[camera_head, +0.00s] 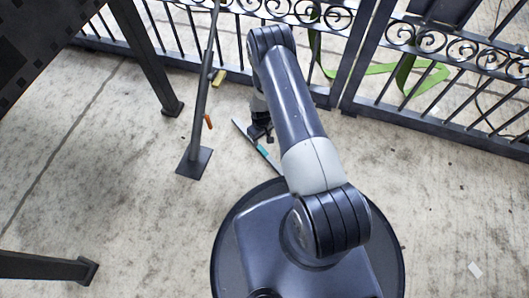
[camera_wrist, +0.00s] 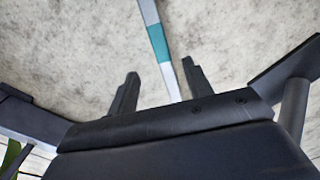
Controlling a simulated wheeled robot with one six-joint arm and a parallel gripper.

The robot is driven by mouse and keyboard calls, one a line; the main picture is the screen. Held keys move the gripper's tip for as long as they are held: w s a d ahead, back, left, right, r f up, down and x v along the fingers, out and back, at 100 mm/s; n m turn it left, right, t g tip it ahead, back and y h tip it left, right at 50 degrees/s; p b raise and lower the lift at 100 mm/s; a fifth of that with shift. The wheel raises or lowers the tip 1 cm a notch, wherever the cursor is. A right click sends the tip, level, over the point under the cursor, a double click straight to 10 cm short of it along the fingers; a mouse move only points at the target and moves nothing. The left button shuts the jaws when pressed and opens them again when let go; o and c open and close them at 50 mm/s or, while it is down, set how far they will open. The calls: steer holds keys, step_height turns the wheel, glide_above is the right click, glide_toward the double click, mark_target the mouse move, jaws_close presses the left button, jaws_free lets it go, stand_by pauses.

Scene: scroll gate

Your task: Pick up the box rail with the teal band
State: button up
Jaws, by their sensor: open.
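The box rail with the teal band (camera_head: 263,151) is a thin pale-grey bar lying on the concrete floor, slanting from upper left to lower right. My arm hides part of its surroundings in the head view. In the wrist view the rail (camera_wrist: 168,75) runs down from the top edge, and its teal band (camera_wrist: 158,43) lies beyond the fingertips. My gripper (camera_wrist: 161,68) is open, with one finger on each side of the rail's line and nothing held. In the head view my gripper (camera_head: 262,132) is just over the rail, beside the teal band. I cannot tell the exact height gap.
A dark post on a square foot (camera_head: 194,162) stands left of the rail. A black scroll gate (camera_head: 420,90) runs along the back, with a green strap (camera_head: 405,75) on it. A dark table leg (camera_head: 150,60) stands at left. The floor at right is mostly clear.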

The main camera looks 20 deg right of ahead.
mark_target(263, 150)
steer(key=f+b, duration=0.2)
steer(key=f, duration=0.2)
steer(key=f+b, duration=0.2)
steer(key=f, duration=0.3)
steer(key=shift+s+f, duration=0.2)
steer(key=shift+f, duration=0.1)
jaws_close()
steer(key=shift+r, duration=0.1)
